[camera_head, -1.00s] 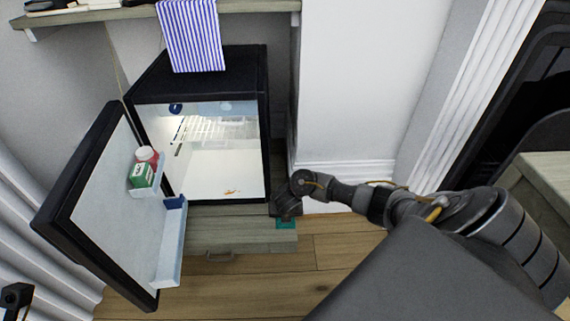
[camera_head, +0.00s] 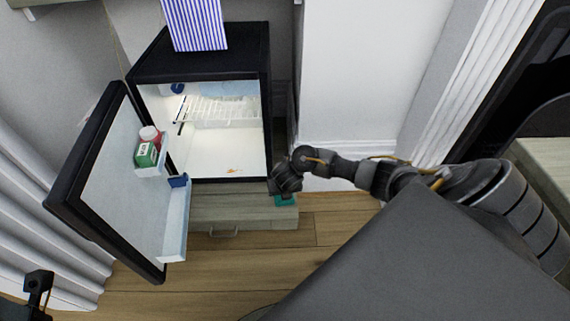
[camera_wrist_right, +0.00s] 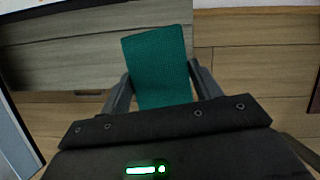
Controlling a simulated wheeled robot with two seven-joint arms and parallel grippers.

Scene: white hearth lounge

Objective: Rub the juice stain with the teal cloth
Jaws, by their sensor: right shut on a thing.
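The teal cloth (camera_wrist_right: 157,65) is held between the fingers of my right gripper (camera_wrist_right: 163,80). In the head view, the cloth (camera_head: 285,200) shows as a small patch below my right gripper (camera_head: 287,190), just right of the open fridge's lower front corner. The juice stain (camera_head: 233,171) is a small orange-brown mark on the white fridge floor, near its front edge. The cloth is apart from the stain, outside the fridge. My left gripper (camera_head: 38,290) is at the lower left edge, dark and small; its jaw opening is unclear.
The black fridge (camera_head: 200,62) stands on a wooden drawer unit (camera_head: 240,215). Its door (camera_head: 125,180) is swung open to the left, with a green box (camera_head: 146,155) and a red jar on its shelf. Wood floor lies in front.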

